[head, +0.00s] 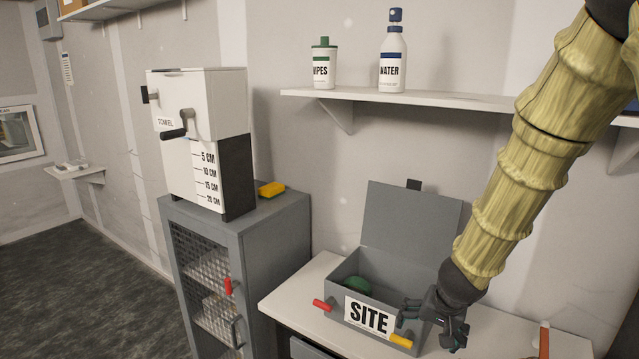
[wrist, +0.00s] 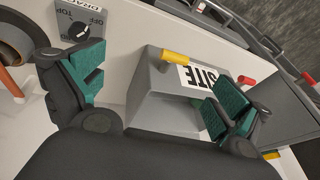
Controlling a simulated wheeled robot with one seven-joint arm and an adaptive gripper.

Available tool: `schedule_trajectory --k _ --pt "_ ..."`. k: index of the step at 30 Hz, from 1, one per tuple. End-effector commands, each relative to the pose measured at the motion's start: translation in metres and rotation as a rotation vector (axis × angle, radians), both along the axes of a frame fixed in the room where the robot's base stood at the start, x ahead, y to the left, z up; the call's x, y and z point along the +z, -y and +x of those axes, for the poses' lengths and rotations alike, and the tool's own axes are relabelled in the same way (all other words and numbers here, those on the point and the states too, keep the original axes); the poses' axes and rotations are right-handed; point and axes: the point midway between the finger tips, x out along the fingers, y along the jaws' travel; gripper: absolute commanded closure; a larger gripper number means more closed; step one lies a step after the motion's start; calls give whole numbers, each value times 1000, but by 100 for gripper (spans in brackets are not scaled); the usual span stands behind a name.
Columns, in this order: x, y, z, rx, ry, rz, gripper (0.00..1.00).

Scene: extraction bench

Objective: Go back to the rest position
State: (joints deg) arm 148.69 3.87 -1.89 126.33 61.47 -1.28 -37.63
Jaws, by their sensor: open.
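My gripper (head: 436,318) is at the lower right in the head view, by the right front corner of the grey SITE box (head: 337,284). In the wrist view my gripper (wrist: 160,95) shows its two green-padded fingers spread wide apart, with nothing held between them. The SITE box also shows in the wrist view (wrist: 150,105), beyond and between the fingers. Its lid (head: 410,222) stands open at the back. My arm comes down from the upper right and hides part of the box's right side.
The box sits on a white bench (head: 290,292). A red handle (head: 323,304) and a yellow handle (head: 401,341) stick out at its front. A grey cabinet (head: 215,270) with a towel dispenser (head: 205,125) stands left. A shelf (head: 440,98) is above. A dial unit (wrist: 82,22) lies near one finger.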

Motion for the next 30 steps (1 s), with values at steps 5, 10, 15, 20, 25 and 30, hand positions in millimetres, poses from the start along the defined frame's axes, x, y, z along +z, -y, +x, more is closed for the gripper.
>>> schedule_trajectory --k 5,10,15,20,25,30 --pt "-64 10 -29 21 -76 -67 0" --pt "-136 21 -69 62 -156 -145 0" --pt "-201 28 -111 116 -218 -207 0" --pt "-256 30 -152 177 -263 -244 0" --pt "-308 27 -199 245 -299 -258 0" --pt "-355 18 -248 316 -326 -244 0"
